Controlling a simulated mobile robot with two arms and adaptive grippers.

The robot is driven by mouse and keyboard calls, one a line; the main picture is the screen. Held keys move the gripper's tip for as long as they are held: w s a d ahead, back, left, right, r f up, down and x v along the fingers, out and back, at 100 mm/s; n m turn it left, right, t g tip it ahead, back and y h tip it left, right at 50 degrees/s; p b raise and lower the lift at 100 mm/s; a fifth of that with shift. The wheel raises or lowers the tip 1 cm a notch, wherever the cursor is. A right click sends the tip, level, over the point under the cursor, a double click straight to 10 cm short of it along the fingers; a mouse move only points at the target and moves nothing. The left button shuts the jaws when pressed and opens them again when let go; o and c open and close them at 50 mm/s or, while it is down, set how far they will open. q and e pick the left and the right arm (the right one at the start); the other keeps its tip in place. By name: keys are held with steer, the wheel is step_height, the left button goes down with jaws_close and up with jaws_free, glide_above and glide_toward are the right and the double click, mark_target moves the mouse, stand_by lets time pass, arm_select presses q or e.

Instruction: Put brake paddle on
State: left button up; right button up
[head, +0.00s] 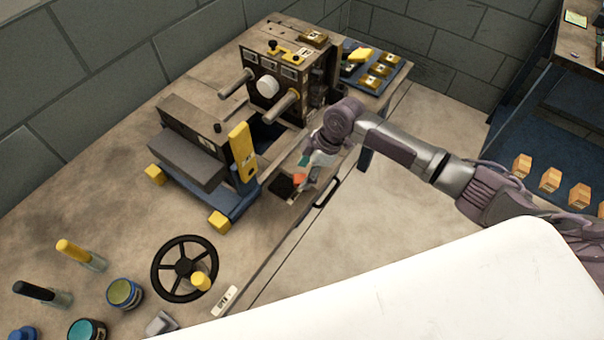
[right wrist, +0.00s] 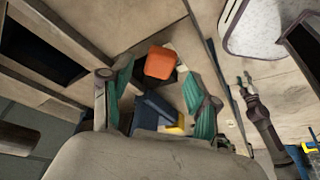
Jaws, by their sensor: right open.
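My right gripper (head: 303,168) is open above the bench's front edge, beside the blue-based machine. In the right wrist view its two green fingers (right wrist: 158,78) stand apart either side of an orange block (right wrist: 160,62) with a dark part under it. This orange piece (head: 298,180) shows small beside the fingers in the head view; whether it is the brake paddle, I cannot tell. No contact is clear. A black square (head: 282,187) lies just left of it. A small gripper, seemingly my left one (right wrist: 245,82), shows in the right wrist view; its jaws are too small to judge.
The machine (head: 205,150) has yellow feet and a yellow upright. Behind it stands a post block (head: 275,85) with two rods. A black handwheel (head: 184,268) and pots (head: 124,293) occupy the near left bench. A blue tray (head: 385,55) stands at the back.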

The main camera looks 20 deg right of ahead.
mark_target(293, 181)
steer(key=shift+x, duration=0.9)
steer(key=shift+a+f, duration=0.1)
steer(key=shift+f, duration=0.2)
arm_select(q)
steer(key=shift+w+a+r, duration=0.1)
steer(key=shift+w+a, duration=0.1)
steer(key=shift+w, duration=0.2)
steer(key=shift+s, duration=0.1)
